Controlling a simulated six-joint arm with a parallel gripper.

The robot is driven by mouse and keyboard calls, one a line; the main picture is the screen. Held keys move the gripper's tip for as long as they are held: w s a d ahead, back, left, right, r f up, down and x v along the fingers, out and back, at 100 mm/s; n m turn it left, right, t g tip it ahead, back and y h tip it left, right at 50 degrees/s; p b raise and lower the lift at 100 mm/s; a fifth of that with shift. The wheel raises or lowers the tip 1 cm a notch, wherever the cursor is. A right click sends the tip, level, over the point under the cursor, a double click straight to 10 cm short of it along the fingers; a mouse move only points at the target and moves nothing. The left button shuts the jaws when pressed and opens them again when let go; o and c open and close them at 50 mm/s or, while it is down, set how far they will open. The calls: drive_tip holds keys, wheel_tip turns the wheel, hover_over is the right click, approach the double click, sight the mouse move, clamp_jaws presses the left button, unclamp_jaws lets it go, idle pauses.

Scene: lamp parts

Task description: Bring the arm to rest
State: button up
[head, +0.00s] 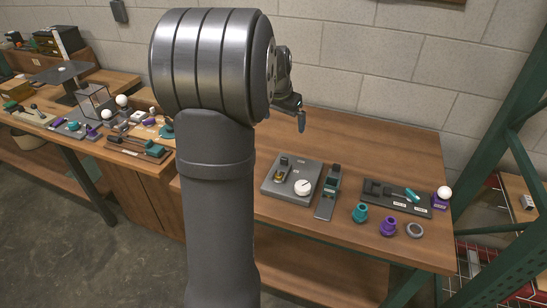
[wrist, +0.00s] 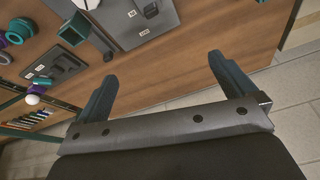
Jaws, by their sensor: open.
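My gripper (head: 300,112) is raised behind my own arm in the head view, over the back of the workbench. My arm hides much of it there. In the wrist view my gripper (wrist: 161,72) has its two dark fingers wide apart, with nothing between them but bench top. The workbench (head: 330,140) lies below, and the gripper appears clear of the things on it.
On the bench stand a grey plate (head: 269,186) with a white dial, a dark tool (head: 328,195), teal (head: 360,212) and purple (head: 388,226) parts, a grey ring (head: 414,230) and a white ball (head: 444,192). A green post (head: 500,245) stands at right. The bench's back is clear.

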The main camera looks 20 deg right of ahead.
wheel_tip(320, 180, down, 10)
drive_tip(key=m+g+y, duration=0.2)
drive_tip(key=m, duration=1.3)
drive_tip(key=shift+s+r+m+g+y, duration=0.15)
drive_tip(key=shift+s+m+g+y, duration=0.15)
drive_tip(key=shift+s+y, duration=0.1)
drive_tip(key=shift+r, duration=0.1)
wheel_tip(320, 180, up, 10)
idle(0.3)
